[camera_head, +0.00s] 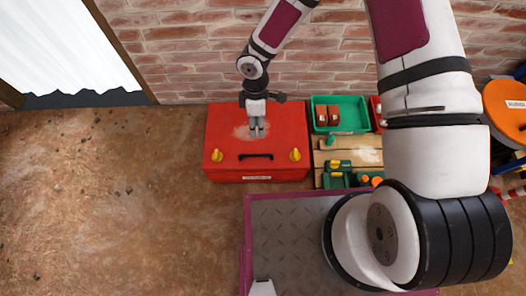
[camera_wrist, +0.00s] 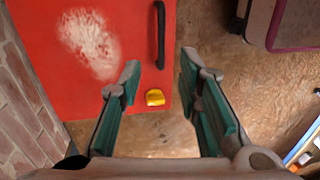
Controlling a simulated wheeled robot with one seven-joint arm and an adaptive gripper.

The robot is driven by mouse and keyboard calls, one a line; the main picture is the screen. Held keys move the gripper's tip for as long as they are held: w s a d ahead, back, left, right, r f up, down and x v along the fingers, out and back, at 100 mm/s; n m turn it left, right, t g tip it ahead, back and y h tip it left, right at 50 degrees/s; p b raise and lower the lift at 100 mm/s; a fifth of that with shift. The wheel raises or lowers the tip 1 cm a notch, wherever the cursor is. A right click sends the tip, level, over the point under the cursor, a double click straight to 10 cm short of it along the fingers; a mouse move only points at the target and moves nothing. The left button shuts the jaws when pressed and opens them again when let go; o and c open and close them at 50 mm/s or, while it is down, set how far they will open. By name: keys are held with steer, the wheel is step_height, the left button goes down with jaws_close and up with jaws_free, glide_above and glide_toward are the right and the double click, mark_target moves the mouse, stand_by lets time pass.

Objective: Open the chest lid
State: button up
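The red chest (camera_head: 225,125) stands on the floor against the brick wall, with its lid shut. A black handle (camera_head: 256,156) sits near its front edge, between two yellow latches, one left (camera_head: 217,156) and one right (camera_head: 295,155). My gripper (camera_head: 257,134) is above the lid, pointing down. In the wrist view my gripper (camera_wrist: 160,62) is open and empty, its fingers apart. The black handle (camera_wrist: 160,35) and one yellow latch (camera_wrist: 155,97) show in line with the gap between the fingers. The gripper's height above the lid is hard to judge.
A green bin (camera_head: 348,105) with reddish-brown blocks and a wooden pallet (camera_head: 360,150) with tools stand right of the chest. An orange reel (camera_head: 508,105) is at far right. My base is in front of the chest. The floor to the left (camera_head: 100,200) is clear.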

steer(key=b, duration=0.5)
glide_above(258, 151)
steer(key=s, duration=0.3)
step_height(258, 151, down, 14)
steer(key=shift+a+f, duration=0.1)
steer(key=shift+f, duration=0.05)
jaws_close()
